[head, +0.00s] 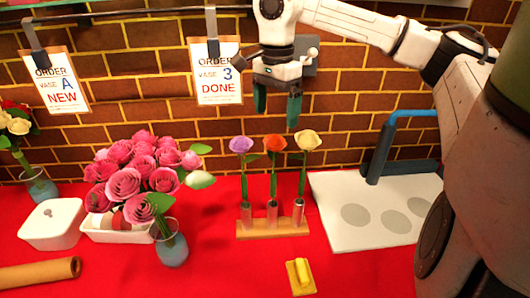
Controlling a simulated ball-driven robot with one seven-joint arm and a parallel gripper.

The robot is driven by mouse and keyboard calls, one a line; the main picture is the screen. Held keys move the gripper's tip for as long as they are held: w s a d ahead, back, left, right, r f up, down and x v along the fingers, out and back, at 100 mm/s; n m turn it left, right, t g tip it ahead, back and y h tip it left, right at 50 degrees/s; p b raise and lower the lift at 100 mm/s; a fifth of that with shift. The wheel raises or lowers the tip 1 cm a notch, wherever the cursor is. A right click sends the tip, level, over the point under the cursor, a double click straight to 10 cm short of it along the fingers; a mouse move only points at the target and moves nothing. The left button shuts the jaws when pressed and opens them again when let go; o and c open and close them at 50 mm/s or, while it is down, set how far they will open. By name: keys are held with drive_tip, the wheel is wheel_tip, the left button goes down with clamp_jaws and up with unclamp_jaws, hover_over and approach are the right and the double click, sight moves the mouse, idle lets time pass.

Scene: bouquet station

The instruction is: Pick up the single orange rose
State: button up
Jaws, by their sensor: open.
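The single orange rose (275,144) stands upright on a green stem in the middle metal tube of a wooden stand (286,228). A purple rose (241,145) stands to its left and a yellow rose (308,141) to its right, each in its own tube. My gripper (277,112) points down above the orange rose with its two dark green fingers apart. It is open and nothing shows between the fingers. In the picture, the fingertips end a little above the flower heads; how far apart they are in depth I cannot tell.
A yellow block (301,276) lies in front of the stand. A white board (345,235) lies right. Order cards (216,79) hang behind.

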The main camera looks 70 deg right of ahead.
sight(275, 135)
wheel_tip(275, 135, down, 9)
drive_tip(key=shift+f+p, duration=0.15)
drive_tip(key=shift+p, duration=0.4)
drive_tip(key=shift+c, duration=0.3)
drive_tip(key=c, duration=1)
